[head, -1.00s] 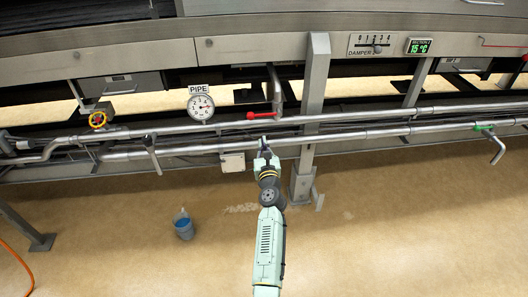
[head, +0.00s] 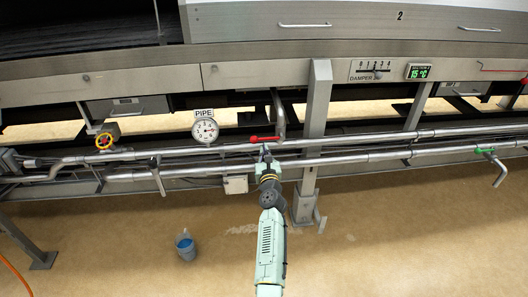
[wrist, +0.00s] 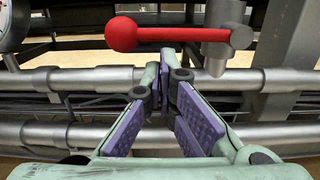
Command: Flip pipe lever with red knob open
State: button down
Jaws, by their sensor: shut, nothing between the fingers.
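The pipe lever with the red knob (head: 264,139) lies level above the upper pipe, at the foot of a short vertical pipe. In the wrist view the round red knob (wrist: 121,33) is at the left end of the red arm, and a grey pivot (wrist: 241,36) is at the right end. My gripper (head: 265,149) is just below and in front of the lever. In the wrist view my gripper (wrist: 165,78) has its purple-padded fingers together at the tips, with nothing held. The fingertips appear below the red arm and apart from it.
Two long steel pipes (head: 360,137) run across behind my gripper. A grey post (head: 315,110) stands close on the right. A green-handled lever (head: 486,151) is far right. A bucket (head: 186,246) stands on the floor.

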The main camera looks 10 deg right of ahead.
jog(key=shift+r, duration=0.15)
jog(key=shift+a+r+m+p, duration=0.15)
jog(key=shift+m+p, duration=0.25)
jog(key=shift+p, duration=0.05)
jog(key=shift+a+r+m+p, duration=0.1)
jog(key=shift+r+m+p, duration=0.15)
jog(key=shift+m+p, duration=0.2)
